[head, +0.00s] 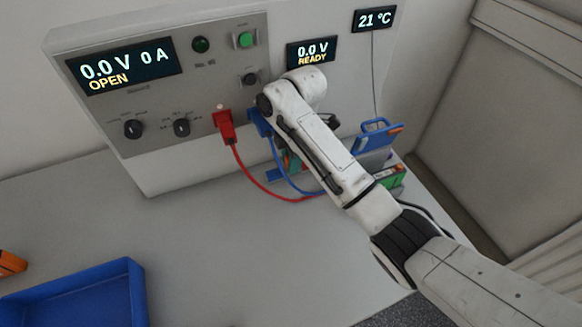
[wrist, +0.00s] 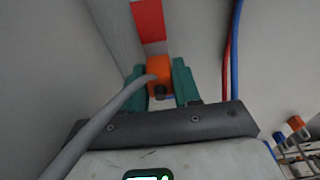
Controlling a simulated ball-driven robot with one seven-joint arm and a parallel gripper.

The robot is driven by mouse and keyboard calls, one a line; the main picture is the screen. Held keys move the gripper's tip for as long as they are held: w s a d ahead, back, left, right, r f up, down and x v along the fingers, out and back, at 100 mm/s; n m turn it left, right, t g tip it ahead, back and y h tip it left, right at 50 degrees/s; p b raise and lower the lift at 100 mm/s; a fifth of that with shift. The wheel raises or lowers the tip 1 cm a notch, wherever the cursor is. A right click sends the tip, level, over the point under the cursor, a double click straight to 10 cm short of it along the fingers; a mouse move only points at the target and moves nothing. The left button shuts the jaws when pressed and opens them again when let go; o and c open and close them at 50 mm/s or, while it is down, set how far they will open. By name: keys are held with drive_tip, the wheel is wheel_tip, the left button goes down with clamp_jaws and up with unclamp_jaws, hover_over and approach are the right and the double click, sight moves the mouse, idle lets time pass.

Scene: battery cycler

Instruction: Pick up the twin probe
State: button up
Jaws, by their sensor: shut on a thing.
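In the wrist view, the twin probe (wrist: 160,73) shows as an orange body between the teal fingers of my gripper (wrist: 161,80). The fingers are shut on it, one on each side. A grey cable curves from it to the lower left. Its tips are hidden. In the head view, my arm covers the gripper and the probe, in front of the panel below the 0.0 V READY display (head: 312,53).
A red plug (head: 226,125) and a blue plug (head: 259,122) sit on the cycler panel (head: 145,92), their leads hanging close left of my arm. A blue holder (head: 376,137) stands right of the arm. A blue tray (head: 75,301) lies front left. The bench between is clear.

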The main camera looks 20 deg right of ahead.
clamp_jaws()
drive_tip(key=shift+r+b, duration=0.3)
drive_tip(key=shift+r, duration=0.5)
drive_tip(key=s+r+p, duration=0.9)
drive_tip(key=s+r, duration=0.2)
drive_tip(key=s, duration=0.3)
drive_tip(key=shift+a+r, duration=0.2)
drive_tip(key=shift+a, duration=0.05)
